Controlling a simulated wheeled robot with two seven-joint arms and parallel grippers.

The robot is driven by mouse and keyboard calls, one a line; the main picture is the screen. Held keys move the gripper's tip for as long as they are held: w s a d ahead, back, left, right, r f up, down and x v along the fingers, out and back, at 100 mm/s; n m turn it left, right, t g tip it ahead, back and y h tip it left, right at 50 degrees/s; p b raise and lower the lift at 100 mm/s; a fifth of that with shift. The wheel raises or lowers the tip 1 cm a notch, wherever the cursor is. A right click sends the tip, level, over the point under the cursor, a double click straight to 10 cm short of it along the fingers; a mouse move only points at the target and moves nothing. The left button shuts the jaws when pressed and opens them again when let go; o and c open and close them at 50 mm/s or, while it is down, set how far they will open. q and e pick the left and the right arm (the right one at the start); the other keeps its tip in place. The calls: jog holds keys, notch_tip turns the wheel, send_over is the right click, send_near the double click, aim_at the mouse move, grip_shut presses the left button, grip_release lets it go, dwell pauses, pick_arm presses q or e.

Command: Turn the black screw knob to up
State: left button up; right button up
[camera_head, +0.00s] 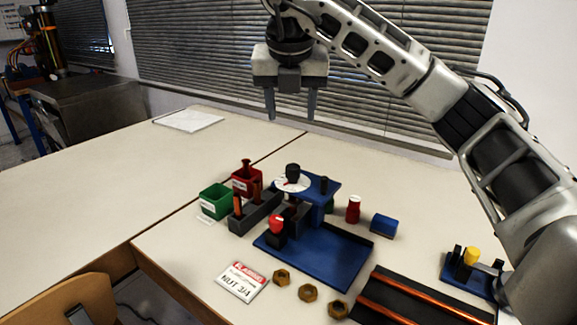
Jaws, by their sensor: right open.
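The black screw knob (293,171) stands upright on a white round dial (291,184) with red marks, on top of the blue gauge rig (322,191). Which way the knob points is too small to tell. My right gripper (291,112) hangs above and behind the rig, fingers pointing down. It is open and empty, well apart from the knob. My left gripper is not in view.
Around the rig stand a green bin (216,201), a red bin (246,181), a red cylinder (353,209) and a blue block (383,226). Brass nuts (307,293) and a label card (241,281) lie in front. The left table (90,200) is mostly clear.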

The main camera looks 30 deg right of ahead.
aim_at(293, 166)
jog(key=x, duration=1.5)
jog(key=shift+w+d+f, duration=0.1)
jog(key=shift+d+f, duration=0.05)
jog(key=shift+f, duration=0.1)
jog(key=c, duration=1)
